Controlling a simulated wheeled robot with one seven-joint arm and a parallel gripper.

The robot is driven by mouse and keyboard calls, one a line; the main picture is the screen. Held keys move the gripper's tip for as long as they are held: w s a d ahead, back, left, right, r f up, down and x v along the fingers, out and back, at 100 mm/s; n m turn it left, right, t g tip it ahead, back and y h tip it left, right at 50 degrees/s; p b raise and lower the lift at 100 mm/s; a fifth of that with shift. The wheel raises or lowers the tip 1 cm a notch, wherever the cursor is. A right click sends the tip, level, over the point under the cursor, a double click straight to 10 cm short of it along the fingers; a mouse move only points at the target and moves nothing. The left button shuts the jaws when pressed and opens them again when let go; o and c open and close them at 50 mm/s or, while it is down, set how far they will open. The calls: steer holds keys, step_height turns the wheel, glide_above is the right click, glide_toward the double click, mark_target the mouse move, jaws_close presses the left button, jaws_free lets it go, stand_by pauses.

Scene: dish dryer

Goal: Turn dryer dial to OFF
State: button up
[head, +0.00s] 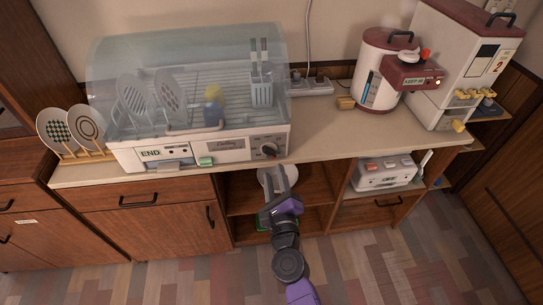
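The dish dryer (128,155) stands on the counter at the left, with a clear domed cover over its rack. Its dark round dial (269,149) is at the right end of the front panel. The dial's markings and pointer are too small to read. My gripper (275,182) is in front of the counter, below the dial and apart from it. I see nothing held in it, but its fingers are too small against the shelf behind to tell how far apart they are.
Plates (134,95), a yellow and blue item (213,104) and a utensil holder (261,93) are inside the dryer. More plates (56,130) stand left of it. A white and maroon appliance (383,72) stands right. The counter's front edge (330,150) lies near my gripper.

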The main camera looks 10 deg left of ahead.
mark_target(270, 155)
steer(key=b+x, duration=0.2)
steer(key=x, duration=0.5)
steer(key=shift+w+a+b, duration=0.15)
steer(key=shift+w+b, duration=0.1)
steer(key=shift+b, duration=0.05)
jaws_close()
